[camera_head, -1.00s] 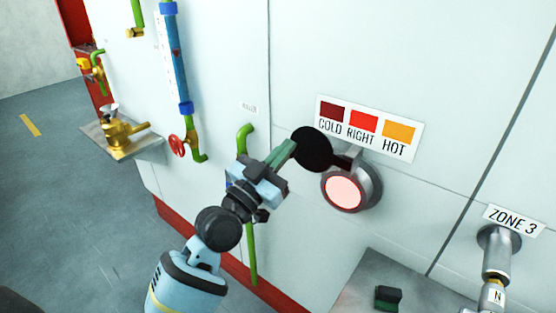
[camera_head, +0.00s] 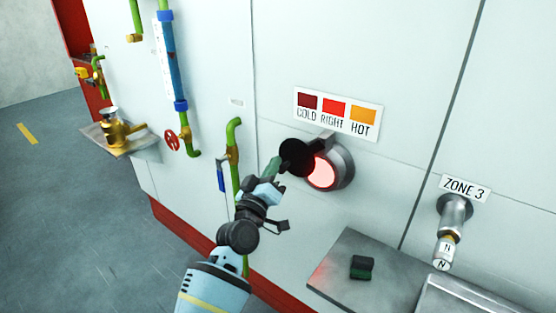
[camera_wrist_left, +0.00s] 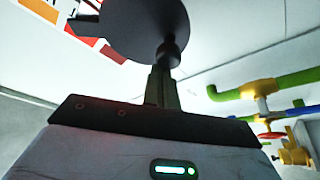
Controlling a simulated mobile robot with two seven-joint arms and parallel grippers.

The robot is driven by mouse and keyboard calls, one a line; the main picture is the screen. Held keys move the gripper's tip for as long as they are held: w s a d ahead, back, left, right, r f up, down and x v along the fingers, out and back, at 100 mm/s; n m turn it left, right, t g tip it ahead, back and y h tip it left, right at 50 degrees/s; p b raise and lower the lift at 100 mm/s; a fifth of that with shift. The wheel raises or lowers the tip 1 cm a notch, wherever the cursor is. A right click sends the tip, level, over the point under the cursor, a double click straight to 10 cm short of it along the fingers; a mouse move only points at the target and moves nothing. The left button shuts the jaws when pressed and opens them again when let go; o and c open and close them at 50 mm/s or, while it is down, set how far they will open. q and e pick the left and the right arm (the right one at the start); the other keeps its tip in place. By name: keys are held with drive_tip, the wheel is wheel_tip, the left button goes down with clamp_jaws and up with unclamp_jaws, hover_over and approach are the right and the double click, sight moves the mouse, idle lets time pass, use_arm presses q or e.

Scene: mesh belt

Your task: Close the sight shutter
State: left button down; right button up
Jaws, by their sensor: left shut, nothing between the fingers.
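The sight shutter is a black round disc (camera_head: 295,156) on a short arm, on the white wall. It overlaps the left part of the glowing pink sight glass (camera_head: 323,174), whose right part stays uncovered inside a grey metal ring. My left gripper (camera_head: 272,167) is shut and empty, its green fingers at the disc's left side. In the left wrist view the shut fingers (camera_wrist_left: 161,82) point at a dark round knob (camera_wrist_left: 168,50) on the disc (camera_wrist_left: 150,22). Whether they touch it I cannot tell. My right gripper is not in view.
A colour sign (camera_head: 337,112) reading COLD, RIGHT, HOT hangs above the sight. A green pipe (camera_head: 234,160) with a blue lever runs left of my gripper. A metal shelf (camera_head: 335,270) bearing a dark green block (camera_head: 362,267) is below right. A ZONE 3 fitting (camera_head: 452,225) stands further right.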

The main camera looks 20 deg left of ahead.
use_arm(q)
drive_tip(key=shift+s+d+f, duration=0.15)
drive_tip(key=shift+d+f, duration=0.3)
drive_tip(key=shift+f, duration=0.15)
drive_tip(key=shift+s+d+f, duration=0.15)
drive_tip(key=shift+d+f, duration=0.25)
drive_tip(key=shift+f, duration=0.15)
drive_tip(key=d, duration=0.1)
drive_tip(key=s+d+f, duration=0.1)
drive_tip(key=d, duration=0.1)
drive_tip(key=s+d+f, duration=0.1)
drive_tip(key=d, duration=0.1)
drive_tip(key=shift+f+p, duration=0.25)
drive_tip(key=shift+p, duration=0.05)
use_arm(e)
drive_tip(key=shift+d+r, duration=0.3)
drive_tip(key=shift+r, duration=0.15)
use_arm(q)
drive_tip(key=shift+d+f, duration=0.1)
drive_tip(key=shift+f, duration=0.1)
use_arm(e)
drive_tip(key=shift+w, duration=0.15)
